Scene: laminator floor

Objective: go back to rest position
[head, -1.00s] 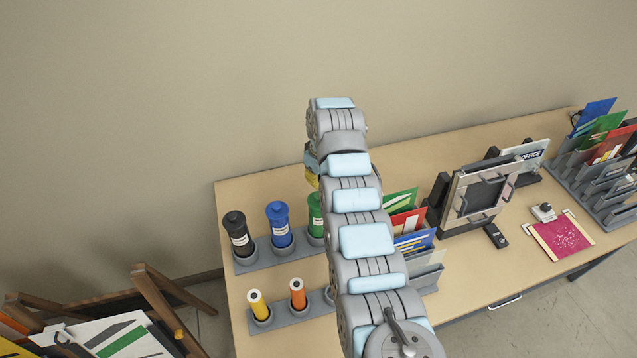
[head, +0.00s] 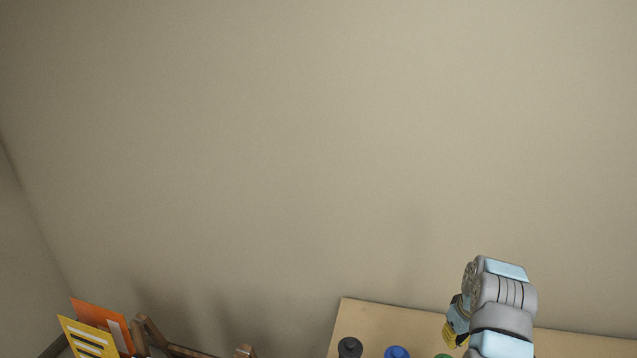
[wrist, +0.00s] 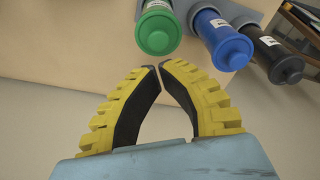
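My gripper (head: 454,336) shows in the head view as a small yellow part under my arm at the lower right, above the table. In the wrist view its yellow ribbed fingers (wrist: 159,66) meet at the tips, with nothing between them. A green-capped bottle (wrist: 158,34) stands just beyond the fingertips, apart from them. A blue bottle (wrist: 228,48) and a black bottle (wrist: 280,65) stand in a row to its right in that view.
The table (head: 372,314) is cut off by the bottom edge of the head view. A wooden rack with orange (head: 98,319) and yellow (head: 88,338) sheets stands at the lower left. A bare wall (head: 300,150) fills most of the view.

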